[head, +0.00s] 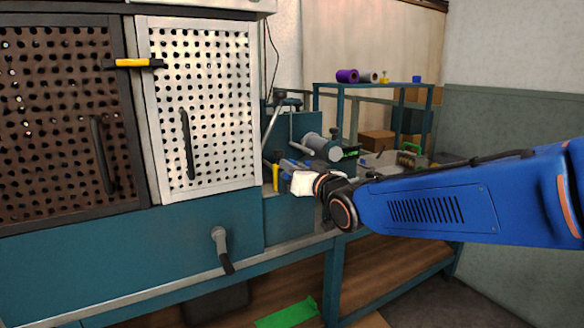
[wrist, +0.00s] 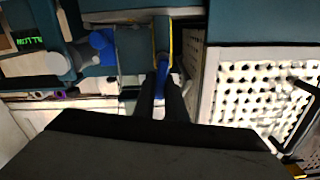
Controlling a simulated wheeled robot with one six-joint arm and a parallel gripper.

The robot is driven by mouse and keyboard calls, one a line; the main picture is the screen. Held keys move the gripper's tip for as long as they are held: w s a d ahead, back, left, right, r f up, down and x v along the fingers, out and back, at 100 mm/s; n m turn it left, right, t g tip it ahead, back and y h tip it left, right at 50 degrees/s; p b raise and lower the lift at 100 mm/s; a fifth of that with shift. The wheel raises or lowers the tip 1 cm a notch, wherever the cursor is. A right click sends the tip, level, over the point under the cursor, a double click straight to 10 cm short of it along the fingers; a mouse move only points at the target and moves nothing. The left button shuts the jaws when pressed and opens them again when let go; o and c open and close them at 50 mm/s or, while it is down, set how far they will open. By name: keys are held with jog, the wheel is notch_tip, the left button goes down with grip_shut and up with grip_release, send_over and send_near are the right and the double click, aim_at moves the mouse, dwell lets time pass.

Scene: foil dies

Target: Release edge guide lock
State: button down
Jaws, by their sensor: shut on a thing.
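My gripper (head: 286,166) reaches in from the right to the machine, just right of the white perforated door. In the wrist view, its two dark fingers (wrist: 163,98) are shut on a blue lever-like part (wrist: 163,70). This blue part looks like the edge guide lock, but its lower end is hidden between the fingers. A yellow-edged teal piece (wrist: 162,38) stands directly behind it. In the head view, the lock is too small and covered to make out clearly.
The white perforated door (head: 205,110) with its dark handle is close on the left. A grey cylinder (head: 322,147) with a blue end shows in the wrist view (wrist: 101,42). A grey crank handle (head: 220,248) sticks out of the machine front. A teal shelf (head: 375,85) carries rolls behind.

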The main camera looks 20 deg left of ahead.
jog(key=shift+s+a+n, duration=0.25)
jog(key=shift+n, duration=0.85)
jog(key=c, duration=1.8)
grip_release()
jog(key=v, duration=1.7)
jog(key=shift+s, duration=0.2)
jog(key=shift+d, duration=0.2)
